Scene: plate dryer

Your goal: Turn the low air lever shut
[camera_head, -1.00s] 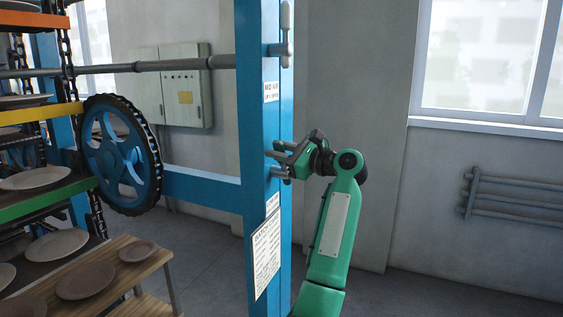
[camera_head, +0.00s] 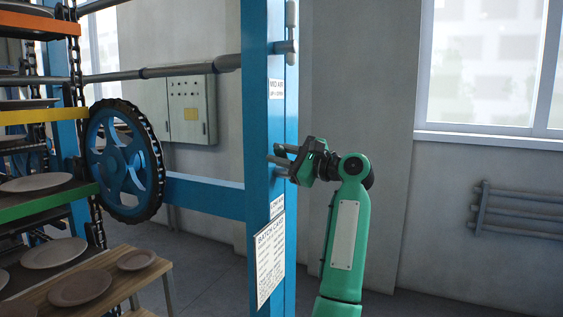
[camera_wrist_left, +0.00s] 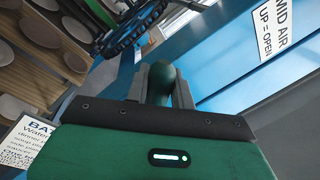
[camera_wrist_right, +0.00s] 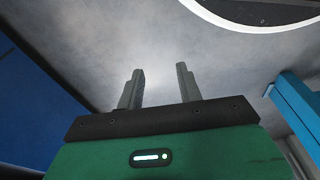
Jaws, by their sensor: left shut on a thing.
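The low air lever sits on the blue post. Its dark green rounded handle (camera_wrist_left: 171,82) shows in the left wrist view between the fingers of my left gripper (camera_wrist_left: 169,90). In the head view my left gripper (camera_head: 283,156) is at the post's right side, shut on the lever, and it hides most of it. I cannot tell the lever's exact angle. My right gripper (camera_wrist_right: 160,88) shows only in the right wrist view, open and with nothing between its fingers.
The blue post (camera_head: 261,130) bears a MID AIR label (camera_head: 276,89), another lever (camera_head: 291,35) above, and a batch card (camera_head: 270,262). A blue wheel (camera_head: 125,160) and racks of plates stand left. Pipes (camera_head: 520,213) run along the right wall.

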